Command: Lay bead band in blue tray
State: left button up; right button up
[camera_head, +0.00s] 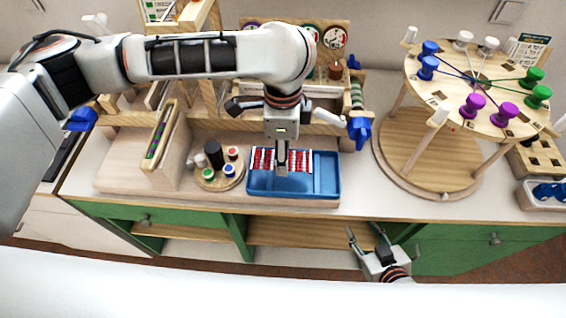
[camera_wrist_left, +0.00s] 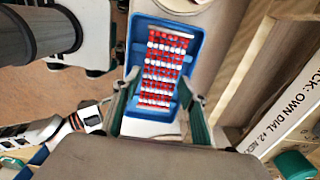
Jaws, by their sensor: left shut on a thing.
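The bead band, rows of red and white beads, shows in the head view (camera_head: 263,160) on both sides of my left gripper (camera_head: 282,172). In the left wrist view the band (camera_wrist_left: 160,72) lies lengthwise within the outline of the blue tray. The blue tray (camera_head: 326,178) is on the counter below the gripper, and its right part is bare. My left gripper points down over the tray, shut on the band; its fingers hide the band's middle in the head view. Whether the band touches the tray floor I cannot tell. My right gripper (camera_head: 364,238) is open and empty in front of the counter.
A round wooden stand (camera_head: 222,176) with coloured caps and a black peg is left of the tray. A wooden box (camera_head: 160,150) stands further left. A round pegboard table (camera_head: 480,85) with coloured knobs and cords is at the right. A wooden rack (camera_head: 310,60) rises behind the tray.

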pick_arm(q)
notch_tip(320, 180, down, 4)
jog(key=shift+r+b, duration=0.25)
jog(key=shift+b, duration=0.05)
jog(key=shift+f, duration=0.3)
pick_arm(e)
jog(key=shift+s+d+f, duration=0.15)
jog(key=shift+f, duration=0.6)
pick_arm(q)
jog(key=o, duration=1)
jog(key=shift+f, duration=0.1)
pick_arm(e)
jog(key=shift+r, duration=0.4)
